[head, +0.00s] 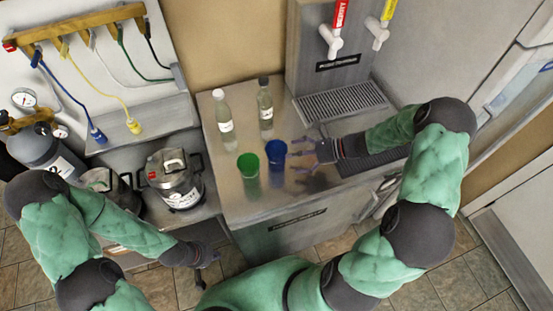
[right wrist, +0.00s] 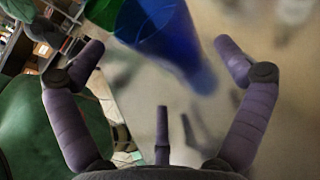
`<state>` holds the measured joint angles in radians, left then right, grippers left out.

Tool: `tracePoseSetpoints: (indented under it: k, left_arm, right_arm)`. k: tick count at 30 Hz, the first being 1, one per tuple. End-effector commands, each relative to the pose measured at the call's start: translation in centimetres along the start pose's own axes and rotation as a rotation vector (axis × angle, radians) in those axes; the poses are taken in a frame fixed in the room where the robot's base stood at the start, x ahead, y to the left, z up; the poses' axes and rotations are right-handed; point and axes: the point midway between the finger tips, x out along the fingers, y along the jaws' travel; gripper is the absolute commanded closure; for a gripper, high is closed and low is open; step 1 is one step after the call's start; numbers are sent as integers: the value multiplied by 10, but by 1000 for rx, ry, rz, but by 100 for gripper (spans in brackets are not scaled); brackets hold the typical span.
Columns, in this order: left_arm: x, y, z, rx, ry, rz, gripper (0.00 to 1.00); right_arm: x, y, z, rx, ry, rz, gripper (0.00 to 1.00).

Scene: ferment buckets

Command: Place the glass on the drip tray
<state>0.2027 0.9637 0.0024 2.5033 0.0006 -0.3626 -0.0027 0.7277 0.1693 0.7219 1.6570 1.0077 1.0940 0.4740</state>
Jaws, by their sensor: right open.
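A blue glass (head: 276,157) and a green glass (head: 248,167) stand side by side on the steel counter. My right gripper (head: 299,153) is open and just right of the blue glass, with its fingers pointing at it. In the right wrist view the blue glass (right wrist: 170,40) is ahead, between the spread fingertips, and the green glass is at the top edge. A slotted drip tray (head: 340,103) lies beneath the taps. A second dark grille (head: 366,163) is on the counter, partly hidden by my right forearm. My left gripper (head: 207,265) is low, away from the glasses; its opening is unclear.
Two clear bottles, one white-capped (head: 223,112) and one dark-capped (head: 265,105), stand behind the glasses. A red tap (head: 333,38) and a yellow tap (head: 380,30) hang above the drip tray. Steel pots (head: 178,182) stand on the lower bench at left.

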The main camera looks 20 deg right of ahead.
Motion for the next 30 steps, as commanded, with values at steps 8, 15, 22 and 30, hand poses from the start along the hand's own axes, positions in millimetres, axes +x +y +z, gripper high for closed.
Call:
tracePoseSetpoints:
  k: [8,15,22,30]
  left_arm:
    - [6,-2,0,0,0,0,100]
    - [8,-3,0,0,0,0,100]
    - [8,-3,0,0,0,0,100]
    - [8,-3,0,0,0,0,100]
  right_arm:
    - [35,3,4,-2,-2,4,0]
    - [52,2,5,-1,-1,1,0]
    - [52,2,5,-1,-1,0,8]
    - [52,2,5,-1,0,0,48]
